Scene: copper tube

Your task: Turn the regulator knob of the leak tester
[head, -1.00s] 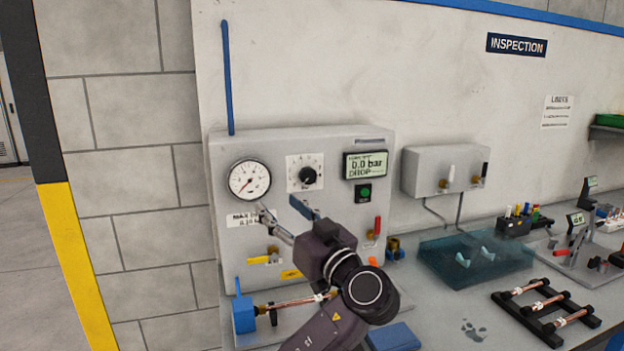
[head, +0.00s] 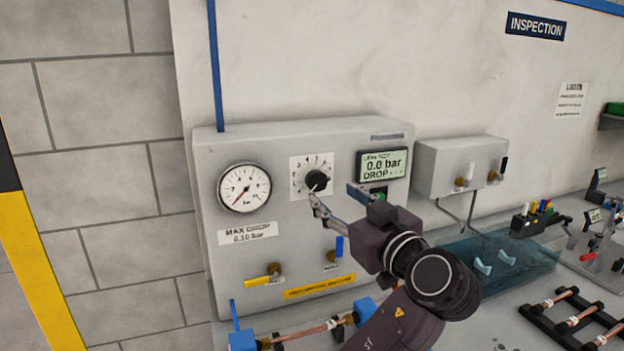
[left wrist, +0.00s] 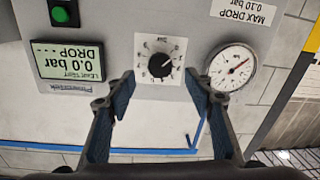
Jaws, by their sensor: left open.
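The leak tester (head: 225,155) is a grey box on the bench against the wall. Its black regulator knob (head: 317,181) sits on a white scale plate between the round gauge and the display. In the left wrist view the knob (left wrist: 162,66) appears upside down, ahead of and between the fingers. My left gripper (head: 333,192) is open and empty, just in front of the tester panel, its fingertips close to the knob's plate. In the left wrist view my left gripper (left wrist: 160,82) has its fingers spread wide, apart from the knob. My right gripper is not in view.
The gauge (head: 244,188) is left of the knob; the display (head: 382,165) reads 0.0 bar. Yellow (head: 263,279) and blue (head: 339,246) valve handles are below. A copper tube (head: 305,331) lies in front. A teal tray (head: 500,262) is at right.

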